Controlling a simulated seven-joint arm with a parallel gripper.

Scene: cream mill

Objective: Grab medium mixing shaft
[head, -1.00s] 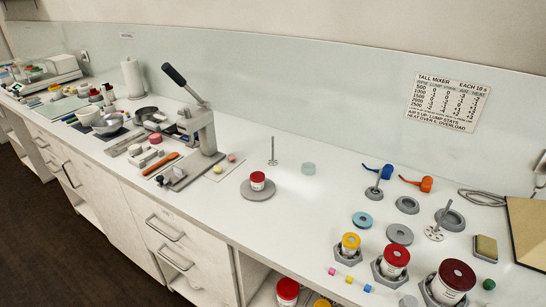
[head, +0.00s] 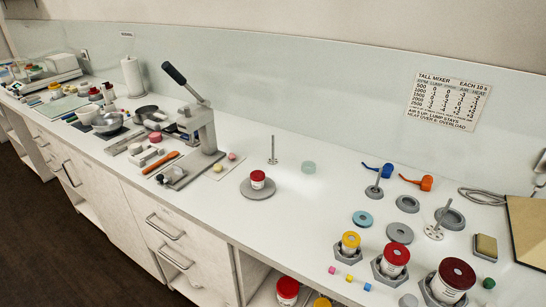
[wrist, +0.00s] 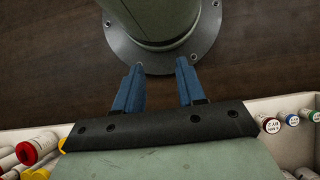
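Several mixing shafts show in the head view, and I cannot tell for certain which one is the medium. One thin shaft (head: 273,152) stands upright on the counter, behind and right of a grey round plate (head: 245,194). A second shaft (head: 378,178) with a grey disc foot stands near the blue tool. A third shaft (head: 435,231) with a pale, holed disc foot stands farther right. My gripper (wrist: 159,64) shows only in the wrist view. Its two blue fingers are apart with nothing between them, above the dark floor and far from any shaft.
A lever press (head: 203,128) stands left of the shafts. Red-lidded (head: 396,254) and yellow-lidded (head: 350,241) jars sit in grey holders at the front right. Blue (head: 386,170) and orange (head: 425,183) tools lie behind. The counter between press and jars is mostly clear. Bins of tubes flank my gripper.

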